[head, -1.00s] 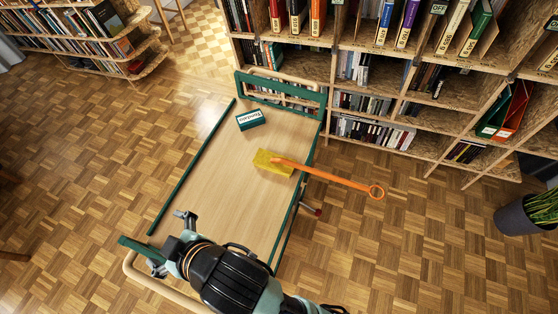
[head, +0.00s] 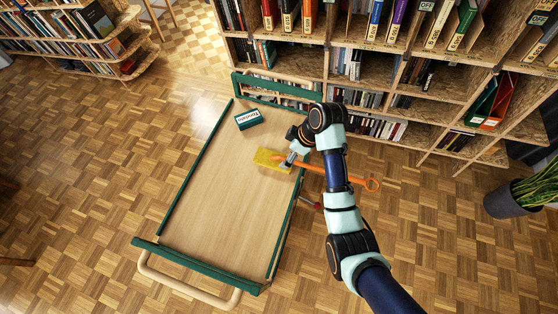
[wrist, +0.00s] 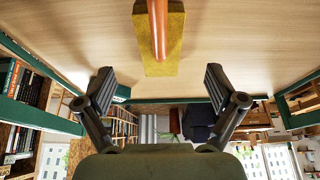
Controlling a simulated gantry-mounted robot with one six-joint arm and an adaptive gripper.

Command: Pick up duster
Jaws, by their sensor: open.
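The duster has a yellow block head (head: 268,158) and a long orange handle (head: 358,182) with a ring at its end. It lies on the wooden cart top, with the handle sticking out past the cart's right edge. My gripper (head: 289,160) is at the duster near where the handle meets the head, and my arm hides part of the handle. In the wrist view the yellow head (wrist: 161,60) and orange handle (wrist: 158,25) show ahead, between and beyond the two spread fingers of my gripper (wrist: 160,88). The fingers are open and hold nothing.
The cart (head: 200,215) has green rails and a raised green end frame (head: 275,88). A teal box (head: 248,119) lies on its far part. Bookshelves (head: 400,85) stand close behind and to the right. A potted plant (head: 510,198) stands at the far right.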

